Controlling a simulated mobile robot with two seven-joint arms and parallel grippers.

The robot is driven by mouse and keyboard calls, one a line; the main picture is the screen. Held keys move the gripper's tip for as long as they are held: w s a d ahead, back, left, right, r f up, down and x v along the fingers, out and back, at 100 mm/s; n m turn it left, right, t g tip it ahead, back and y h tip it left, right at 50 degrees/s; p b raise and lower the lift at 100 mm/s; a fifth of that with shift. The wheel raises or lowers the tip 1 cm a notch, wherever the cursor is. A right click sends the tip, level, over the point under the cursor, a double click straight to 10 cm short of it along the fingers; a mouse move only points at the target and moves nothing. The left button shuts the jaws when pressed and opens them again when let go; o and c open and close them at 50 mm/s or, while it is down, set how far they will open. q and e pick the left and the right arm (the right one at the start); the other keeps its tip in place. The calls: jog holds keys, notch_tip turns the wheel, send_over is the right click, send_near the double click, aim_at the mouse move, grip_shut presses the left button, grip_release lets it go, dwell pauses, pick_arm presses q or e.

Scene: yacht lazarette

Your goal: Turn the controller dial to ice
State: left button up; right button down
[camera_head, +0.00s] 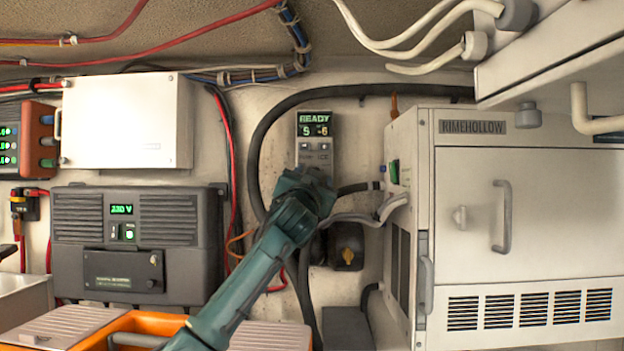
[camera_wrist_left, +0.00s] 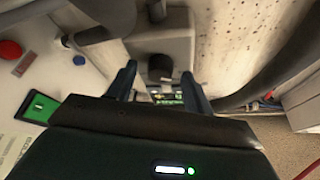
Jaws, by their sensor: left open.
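The controller (camera_head: 315,127) is a narrow grey panel on the back wall. Its green display reads READY, with two small number windows below. My left gripper (camera_head: 308,176) is at its lower part and covers the dial in the head view. In the left wrist view, the dark round dial (camera_wrist_left: 160,67) shows on the grey controller (camera_wrist_left: 162,40), between the two fingertips of my open left gripper (camera_wrist_left: 159,71). Whether the fingers touch the dial I cannot tell. The dial's pointer direction is not readable. My right gripper is not in view.
The white RIMEHOLLOW unit (camera_head: 525,210) stands close on the right. A thick black hose (camera_head: 256,150) arches around the controller. A dark box with a yellow knob (camera_head: 347,245) sits below it. A grey 230 V box (camera_head: 135,240) and white cabinet (camera_head: 125,120) are left.

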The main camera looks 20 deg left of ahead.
pick_arm(q)
jog(key=shift+s, duration=0.1)
jog(key=shift+c, duration=0.3)
jog(key=c, duration=0.9)
jog(key=shift+m+h, duration=0.3)
jog(key=shift+m, duration=0.1)
jog(key=shift+a+r+m+g+h, duration=0.2)
jog(key=shift+m+g+h, duration=0.6)
jog(key=shift+m, duration=2.35)
jog(key=shift+d+r+m+g+h, duration=0.1)
jog(key=shift+r+m+g+h, duration=0.25)
jog(key=shift+m+g, duration=1.75)
jog(key=shift+a+r+m+t+h, duration=0.15)
jog(key=shift+m+h, duration=0.5)
jog(key=shift+m, duration=3.5)
